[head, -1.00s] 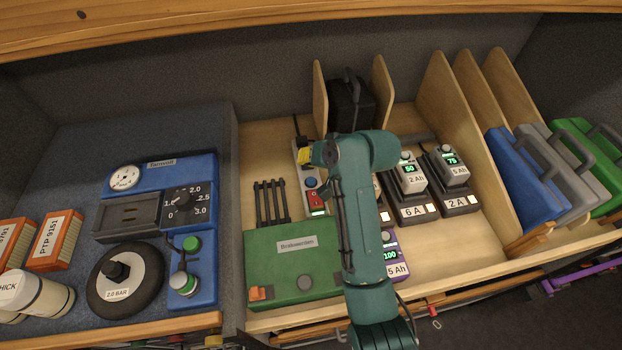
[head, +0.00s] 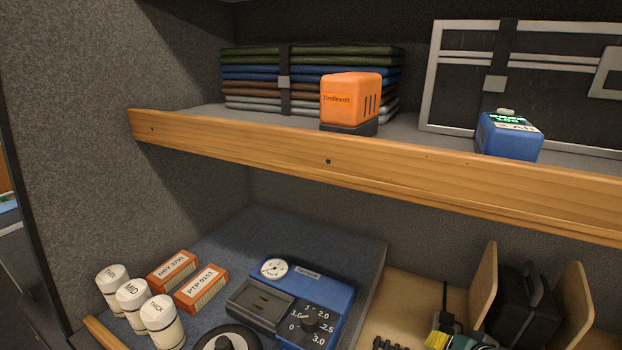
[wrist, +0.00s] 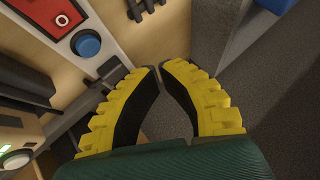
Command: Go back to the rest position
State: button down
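My gripper (wrist: 160,70) shows in the wrist view with two yellow ribbed fingers and black inner pads. The fingertips are nearly together, with only a narrow empty gap, and nothing is held. A grey strip with a red switch (wrist: 62,17) and a blue button (wrist: 87,43) lies to the left of the fingers, apart from them.
An upper wooden shelf (head: 340,165) carries an orange Tindlevolt box (head: 350,98), a blue device (head: 510,137) and folded cloths (head: 310,70). Below are white jars (head: 162,322), orange boxes (head: 200,288) and a blue gauge unit (head: 320,288). Wooden dividers (head: 484,280) flank a black case (head: 525,305).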

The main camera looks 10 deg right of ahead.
jog(key=w+a+f+n+y, duration=0.1)
jog(key=w+a+n, duration=0.15)
jog(key=a, duration=0.65)
jog(key=w+a+r+n+t, duration=0.1)
jog(key=a+r+n+t, duration=0.15)
jog(key=a+r, duration=0.7)
jog(key=s+a+r+n+t, duration=0.2)
jog(key=s+a+r+t, duration=0.2)
jog(key=a+r, duration=0.45)
jog(key=s+d+r+t+h, duration=0.1)
jog(key=s+r+t, duration=0.2)
jog(key=s+r, duration=0.2)
jog(key=s+d+r+t+h, duration=0.1)
jog(key=s+d+r+t, duration=0.1)
jog(key=s+r, duration=0.4)
notch_tip(320, 180, up, 5)
jog(key=shift+s+d+r+n+t, duration=0.1)
jog(key=shift+s+d+n+t, duration=0.25)
jog(key=shift+t, duration=0.4)
jog(key=shift+w, duration=0.15)
